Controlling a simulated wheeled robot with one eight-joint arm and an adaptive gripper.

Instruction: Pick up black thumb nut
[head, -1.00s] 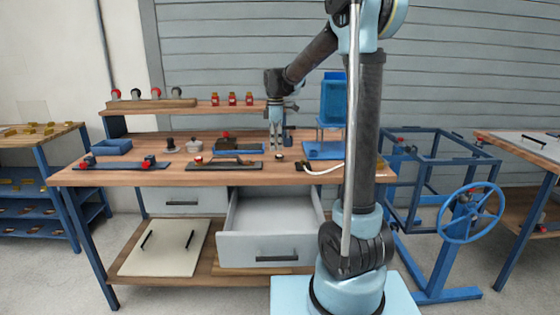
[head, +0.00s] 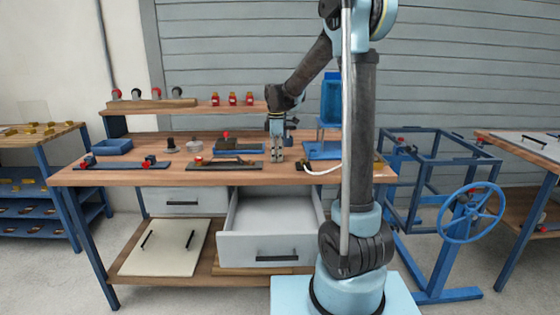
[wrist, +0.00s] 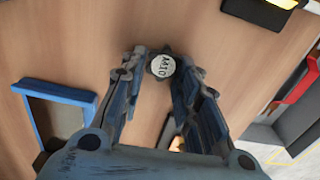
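The black thumb nut (wrist: 161,66) stands on the wooden bench top in the wrist view, its pale round top marked M10 facing the camera. My gripper (wrist: 160,58) is open around it, with one finger on each side. The nut sits near the fingertips, and I cannot tell whether either finger touches it. In the head view my gripper (head: 276,157) points down at the bench, and the nut is hidden behind or between its fingers.
The workbench (head: 110,177) holds a blue stand (head: 322,151) right of my gripper and a dark fixture plate (head: 215,166) to its left. A blue bin (head: 112,147) is farther left. An open drawer (head: 270,246) juts out below the bench top.

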